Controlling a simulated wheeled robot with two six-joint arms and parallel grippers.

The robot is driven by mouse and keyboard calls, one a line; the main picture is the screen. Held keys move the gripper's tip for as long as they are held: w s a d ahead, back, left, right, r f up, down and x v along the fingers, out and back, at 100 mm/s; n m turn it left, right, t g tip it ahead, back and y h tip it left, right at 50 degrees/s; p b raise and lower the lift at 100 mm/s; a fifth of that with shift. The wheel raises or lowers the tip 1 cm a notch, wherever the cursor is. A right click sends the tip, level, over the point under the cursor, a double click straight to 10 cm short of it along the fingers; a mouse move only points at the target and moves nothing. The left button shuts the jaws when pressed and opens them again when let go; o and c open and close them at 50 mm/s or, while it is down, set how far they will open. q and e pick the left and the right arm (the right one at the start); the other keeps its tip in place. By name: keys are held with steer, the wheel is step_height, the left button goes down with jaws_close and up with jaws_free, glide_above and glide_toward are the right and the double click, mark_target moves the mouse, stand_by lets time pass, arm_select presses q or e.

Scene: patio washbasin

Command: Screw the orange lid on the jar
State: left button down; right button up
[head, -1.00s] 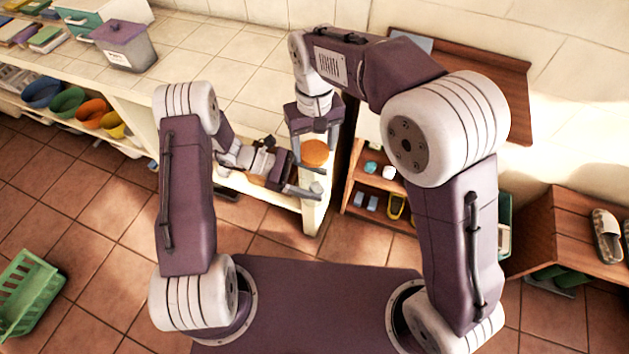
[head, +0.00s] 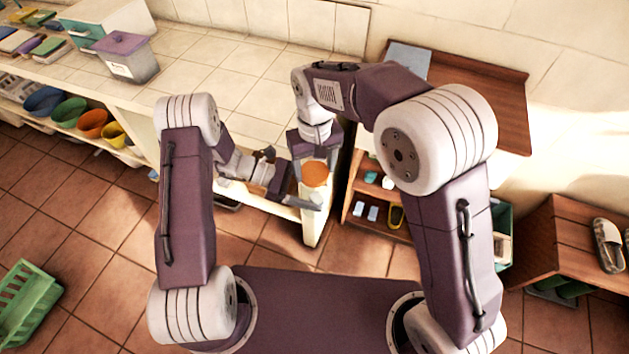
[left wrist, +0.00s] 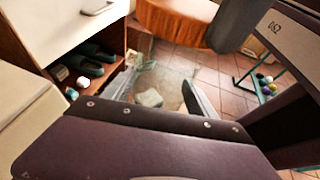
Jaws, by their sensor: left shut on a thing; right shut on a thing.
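The orange lid (head: 315,174) is in the head view, in the jaws of my right gripper (head: 317,165), which comes down from above. My left gripper (head: 305,198) is just below it, near the counter's right end, shut on the jar. The jar is clear and hard to make out in the head view. In the left wrist view, a faint see-through jar (left wrist: 168,82) shows between the fingers of my left gripper (left wrist: 165,100). The lid's ribbed side (left wrist: 172,20) is right above it. I cannot tell whether lid and jar touch.
The tiled counter (head: 240,75) runs along the left and back, with a lidded grey container (head: 133,68) on it. A wooden shelf unit (head: 480,90) stands right of the counter's end. A green basket (head: 28,300) is on the floor.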

mark_target(314, 171)
steer(key=shift+f, duration=0.9)
steer(key=shift+f, duration=0.55)
steer(key=m, duration=0.5)
steer(key=shift+m, duration=0.3)
steer(key=m, duration=0.9)
steer(key=shift+a+m, duration=0.1)
steer(key=shift+m, duration=0.3)
steer(key=m, duration=0.6)
steer(key=shift+w, duration=0.1)
steer(key=m, duration=0.3)
steer(key=shift+m, duration=0.3)
steer(key=m, duration=0.7)
